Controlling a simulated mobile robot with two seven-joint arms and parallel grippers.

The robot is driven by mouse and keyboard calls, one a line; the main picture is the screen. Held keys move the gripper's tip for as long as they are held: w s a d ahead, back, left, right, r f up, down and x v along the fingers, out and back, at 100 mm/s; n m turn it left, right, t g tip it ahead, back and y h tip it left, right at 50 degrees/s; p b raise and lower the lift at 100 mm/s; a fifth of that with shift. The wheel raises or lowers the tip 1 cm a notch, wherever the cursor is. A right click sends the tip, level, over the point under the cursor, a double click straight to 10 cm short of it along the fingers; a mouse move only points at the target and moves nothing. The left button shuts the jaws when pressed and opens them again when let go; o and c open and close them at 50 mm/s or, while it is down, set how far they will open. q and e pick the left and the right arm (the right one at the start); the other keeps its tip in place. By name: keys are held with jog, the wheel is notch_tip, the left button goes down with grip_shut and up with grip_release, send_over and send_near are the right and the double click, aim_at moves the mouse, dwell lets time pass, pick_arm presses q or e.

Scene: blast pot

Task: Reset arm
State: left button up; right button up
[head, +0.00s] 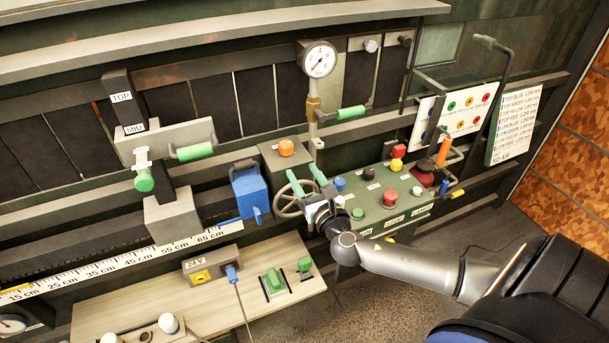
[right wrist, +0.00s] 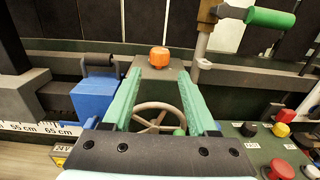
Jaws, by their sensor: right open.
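My right gripper (head: 307,184) is open, its two green fingers apart with nothing between them. In the head view it hovers in front of a spoked handwheel (head: 290,200), close to the left end of the green control panel (head: 375,205). In the right wrist view the fingers (right wrist: 160,85) point toward a grey box with an orange button (right wrist: 159,57), and the handwheel (right wrist: 156,117) shows between and below them. I cannot tell whether a finger touches the wheel. My right arm comes in from the lower right. My left gripper is in neither view.
A blue block (head: 250,190) is left of the wheel. A pressure gauge (head: 319,59) and a green-handled valve (head: 340,114) stand above. Panel buttons, including a red one (head: 389,197), lie close right of the gripper. A wooden board (head: 150,300) with switches is below. Floor is bare at lower right.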

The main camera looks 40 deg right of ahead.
dwell(0.3)
jog(key=s+a+f+m+g+y, duration=0.2)
jog(key=s+a+f+m+g, duration=0.15)
jog(key=s+f+m, duration=0.35)
jog(key=s+a+f+m+g+y, duration=0.1)
jog(key=s+a+f+m+g, duration=0.1)
jog(key=a+f+m, duration=0.5)
jog(key=s+a+f+m+g+y, duration=0.1)
jog(key=s+a+f+m+y, duration=0.1)
jog(key=s+a+f+m, duration=0.2)
jog(key=s+a+f+m+g+y, duration=0.1)
jog(key=s+a+f+m, duration=0.2)
jog(key=s+m, duration=0.6)
jog(key=a+m, duration=0.1)
jog(key=m, duration=0.3)
jog(key=shift+a+f+y, duration=0.15)
jog(key=shift+f+y, duration=0.25)
